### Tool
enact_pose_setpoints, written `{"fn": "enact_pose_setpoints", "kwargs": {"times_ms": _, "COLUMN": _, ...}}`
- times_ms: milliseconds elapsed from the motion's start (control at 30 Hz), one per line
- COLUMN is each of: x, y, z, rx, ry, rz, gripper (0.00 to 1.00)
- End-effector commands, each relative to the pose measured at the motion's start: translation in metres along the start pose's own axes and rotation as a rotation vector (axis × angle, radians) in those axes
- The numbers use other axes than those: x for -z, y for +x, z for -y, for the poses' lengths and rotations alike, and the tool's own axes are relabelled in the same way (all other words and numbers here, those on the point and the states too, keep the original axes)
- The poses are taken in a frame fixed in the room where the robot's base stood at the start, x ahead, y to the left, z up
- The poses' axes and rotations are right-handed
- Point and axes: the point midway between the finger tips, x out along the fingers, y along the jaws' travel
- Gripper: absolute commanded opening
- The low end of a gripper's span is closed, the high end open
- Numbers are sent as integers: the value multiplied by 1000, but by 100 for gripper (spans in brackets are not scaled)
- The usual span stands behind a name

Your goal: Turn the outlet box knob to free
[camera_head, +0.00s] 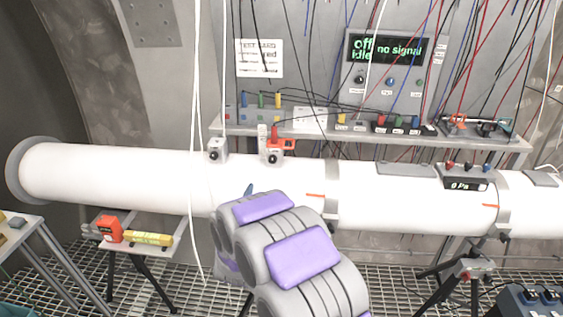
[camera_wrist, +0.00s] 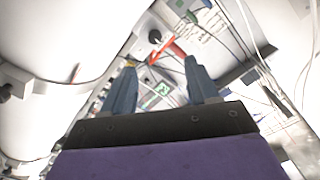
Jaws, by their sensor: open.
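Two small boxes with dark round knobs sit on top of the white pipe in the head view: a grey box (camera_head: 217,146) and a grey-and-red box (camera_head: 279,147). I cannot tell from labels which is the outlet box or what its knob (camera_head: 271,158) is set to. The wrist view shows a dark knob (camera_wrist: 155,36) beside a red part (camera_wrist: 172,49), beyond my fingertips. My gripper (camera_wrist: 160,78) is open, with nothing held between its two blue-grey fingers. In the head view my arm hides most of it; only a blue finger shows, below the boxes before the pipe.
The white pipe (camera_head: 120,176) runs across the view. Behind it a shelf (camera_head: 360,135) carries sockets and cables under a display (camera_head: 388,49) reading "off", "idle" and "no signal". Loose cables hang down. A small stand (camera_head: 140,246) holds red and yellow items at lower left.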

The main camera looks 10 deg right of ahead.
Motion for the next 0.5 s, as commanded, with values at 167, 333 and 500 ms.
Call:
{"fn": "enact_pose_setpoints", "kwargs": {"times_ms": 167, "x": 9, "y": 19, "z": -10, "rx": -6, "ry": 13, "rz": -5, "gripper": 59}}
{"fn": "enact_pose_setpoints", "kwargs": {"times_ms": 333, "x": 10, "y": 49, "z": -13, "rx": -8, "ry": 15, "rz": -4, "gripper": 59}}
{"fn": "enact_pose_setpoints", "kwargs": {"times_ms": 500, "x": 9, "y": 78, "z": -11, "rx": -7, "ry": 14, "rz": -4, "gripper": 59}}
